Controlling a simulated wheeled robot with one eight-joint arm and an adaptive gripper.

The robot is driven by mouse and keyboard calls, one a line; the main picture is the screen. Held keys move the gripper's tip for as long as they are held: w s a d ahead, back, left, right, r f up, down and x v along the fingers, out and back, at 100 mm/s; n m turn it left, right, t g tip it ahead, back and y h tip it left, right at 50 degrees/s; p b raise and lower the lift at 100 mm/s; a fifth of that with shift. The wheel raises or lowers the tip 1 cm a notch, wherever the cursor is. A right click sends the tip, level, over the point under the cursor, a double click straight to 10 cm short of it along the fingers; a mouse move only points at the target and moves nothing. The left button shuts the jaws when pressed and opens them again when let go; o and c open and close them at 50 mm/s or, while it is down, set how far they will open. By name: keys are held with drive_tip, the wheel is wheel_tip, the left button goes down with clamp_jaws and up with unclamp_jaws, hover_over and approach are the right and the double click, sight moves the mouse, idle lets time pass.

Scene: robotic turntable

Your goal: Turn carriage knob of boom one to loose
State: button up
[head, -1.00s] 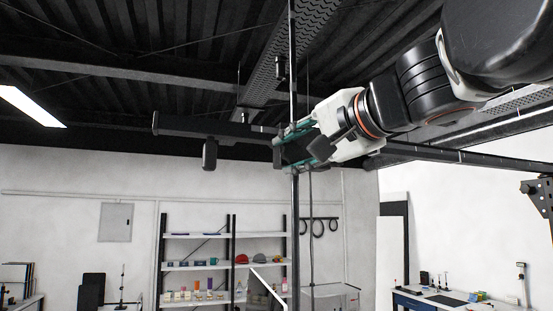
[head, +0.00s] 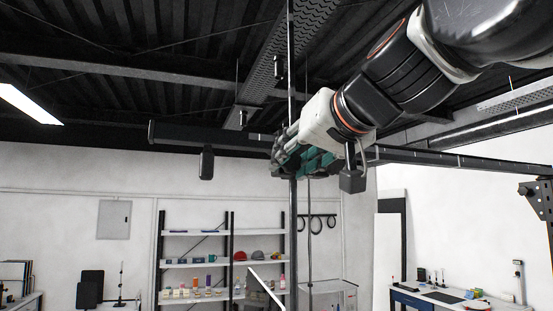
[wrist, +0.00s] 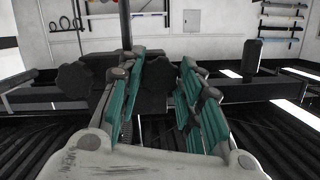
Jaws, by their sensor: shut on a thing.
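A dark horizontal boom (head: 195,135) crosses a tall upright post (head: 293,225) high in the room. My gripper (head: 284,152), with teal fingers, is at the crossing and hides most of the carriage in the head view. In the wrist view my gripper (wrist: 160,74) has its fingers on either side of a dark lobed knob (wrist: 158,82), shut on it. Another dark lobed knob (wrist: 76,80) sits to the left, outside the fingers. The boom (wrist: 285,88) also shows there, running sideways behind the fingers. I cannot read any loose or tight marking.
A dark block (head: 207,163) hangs from the boom's left part. The boom's other side (head: 460,161) runs right, below my arm. A perforated ceiling tray (head: 290,45) is above. Shelves (head: 195,264) stand against the back wall, and a workbench (head: 430,300) is at lower right.

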drive_tip(key=shift+n+h, duration=0.3)
drive_tip(key=shift+n, duration=0.7)
drive_tip(key=shift+f, duration=0.1)
drive_tip(key=o, duration=1.1)
drive_tip(key=v, duration=1.2)
drive_tip(key=shift+s+a, duration=0.1)
drive_tip(key=shift+s, duration=0.05)
